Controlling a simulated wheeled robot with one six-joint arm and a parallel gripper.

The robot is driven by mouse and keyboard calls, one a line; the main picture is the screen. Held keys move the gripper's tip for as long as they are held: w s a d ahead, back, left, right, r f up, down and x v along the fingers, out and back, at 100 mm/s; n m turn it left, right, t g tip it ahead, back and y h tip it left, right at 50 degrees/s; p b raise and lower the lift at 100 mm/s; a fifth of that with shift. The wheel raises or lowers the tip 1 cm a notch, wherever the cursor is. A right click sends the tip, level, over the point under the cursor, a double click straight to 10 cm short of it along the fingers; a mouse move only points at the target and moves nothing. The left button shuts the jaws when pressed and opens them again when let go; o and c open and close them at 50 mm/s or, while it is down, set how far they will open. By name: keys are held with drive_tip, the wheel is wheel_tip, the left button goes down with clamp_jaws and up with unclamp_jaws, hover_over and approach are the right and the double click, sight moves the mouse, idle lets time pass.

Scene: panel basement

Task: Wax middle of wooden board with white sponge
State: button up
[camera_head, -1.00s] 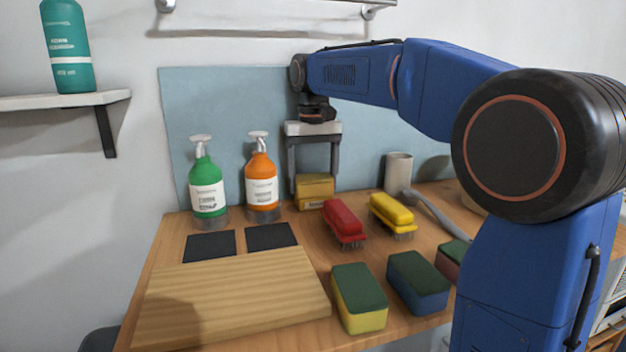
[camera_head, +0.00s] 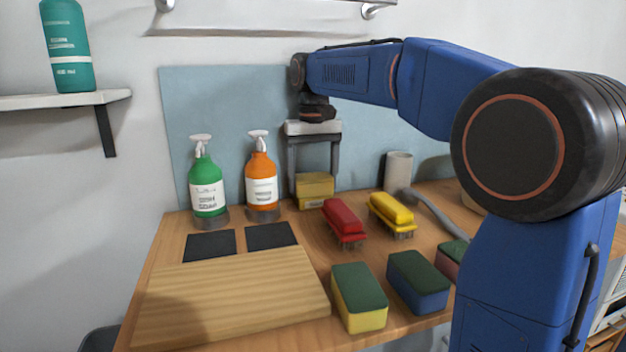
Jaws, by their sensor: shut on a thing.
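The wooden board (camera_head: 235,295) lies flat at the front left of the wooden table. My gripper (camera_head: 314,180) points down at the back of the table, its two dark fingers on either side of a small yellow box (camera_head: 314,193). It is shut on this box, which is at or just above the table top; I cannot tell which. No white sponge shows in this view. Sponges with green tops stand at the front: a yellow one (camera_head: 358,305), a blue one (camera_head: 416,285) and a partly hidden reddish one (camera_head: 450,260).
A green pump bottle (camera_head: 207,190) and an orange one (camera_head: 262,188) stand left of my gripper. Two dark pads (camera_head: 210,245) lie behind the board. A red brush (camera_head: 343,222), a yellow brush (camera_head: 391,214) and a pale cup (camera_head: 398,172) stand to the right.

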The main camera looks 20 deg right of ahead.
sight(313, 176)
drive_tip(key=shift+r, duration=3.45)
